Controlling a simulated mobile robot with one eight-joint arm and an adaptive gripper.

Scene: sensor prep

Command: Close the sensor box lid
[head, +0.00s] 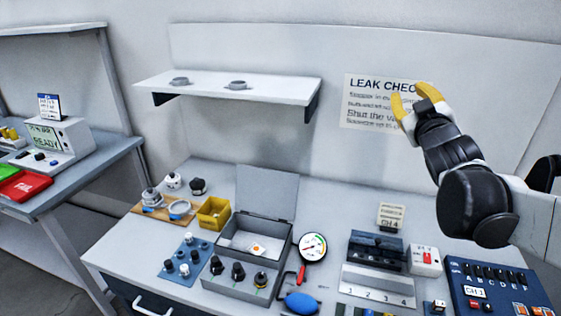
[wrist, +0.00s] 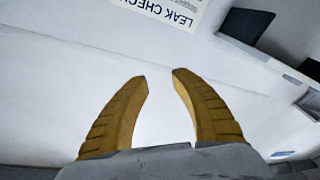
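The sensor box (head: 232,240) is a grey open-topped box in the middle of the bench in the head view. Its lid (head: 266,190) stands upright at the back edge, so the box is open. A small white card with an orange mark (head: 258,249) lies inside. My gripper (head: 411,92) is raised at the upper right, in front of the wall sign and well above and to the right of the box. In the wrist view its two yellow fingers (wrist: 160,76) are apart with nothing between them. The box and lid are not in the wrist view.
A wall shelf (head: 235,89) hangs above and behind the box. A pressure gauge (head: 312,247) and blue bulb (head: 301,303) are right of the box. A yellow bin (head: 214,213) and blue plate with fittings (head: 187,257) are left. Black-knobbed fittings (head: 238,271) stand along its front.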

